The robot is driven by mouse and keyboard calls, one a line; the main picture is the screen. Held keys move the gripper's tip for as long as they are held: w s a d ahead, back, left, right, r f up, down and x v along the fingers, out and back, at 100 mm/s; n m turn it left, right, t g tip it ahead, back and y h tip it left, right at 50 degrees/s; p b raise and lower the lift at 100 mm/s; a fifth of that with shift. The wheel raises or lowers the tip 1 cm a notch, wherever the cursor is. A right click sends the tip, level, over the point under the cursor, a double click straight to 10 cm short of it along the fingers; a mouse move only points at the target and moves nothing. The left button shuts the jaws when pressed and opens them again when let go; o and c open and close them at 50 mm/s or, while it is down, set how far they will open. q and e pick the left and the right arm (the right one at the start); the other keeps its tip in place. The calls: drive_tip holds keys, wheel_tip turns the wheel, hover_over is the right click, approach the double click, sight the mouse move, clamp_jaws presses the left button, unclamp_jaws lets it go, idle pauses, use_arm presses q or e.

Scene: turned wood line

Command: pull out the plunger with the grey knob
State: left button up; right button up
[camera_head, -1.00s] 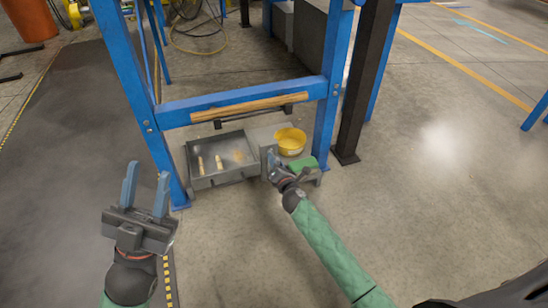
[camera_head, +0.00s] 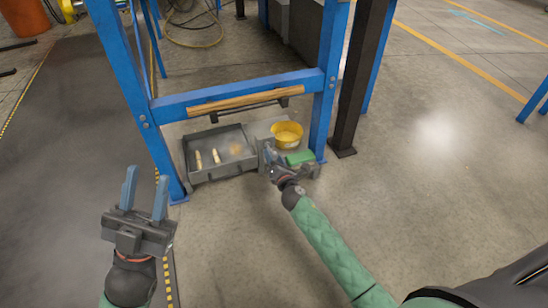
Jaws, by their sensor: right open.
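I cannot make out the plunger or its grey knob; a small grey fitting beside the tray may be hidden by my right gripper. My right gripper (camera_head: 269,155) is at the front of the low grey stand, between the tray and a green block (camera_head: 299,157). It is open, but its fingers blend with the grey parts behind, and I cannot tell whether it touches anything. My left gripper (camera_head: 145,181) is open and empty, fingers pointing up, at the lower left, well away from the stand.
A grey tray (camera_head: 188,160) holds several pale turned wood pieces. A yellow bowl (camera_head: 287,134) stands behind the green block. A blue frame (camera_head: 305,85) with a wooden rail (camera_head: 235,99) surrounds the stand; its legs flank it. A dark post (camera_head: 352,100) stands right. The floor in front is clear.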

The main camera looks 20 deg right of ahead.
drive_tip(key=s, duration=0.7)
drive_tip(key=shift+p, duration=0.35)
drive_tip(key=shift+s+d, duration=0.15)
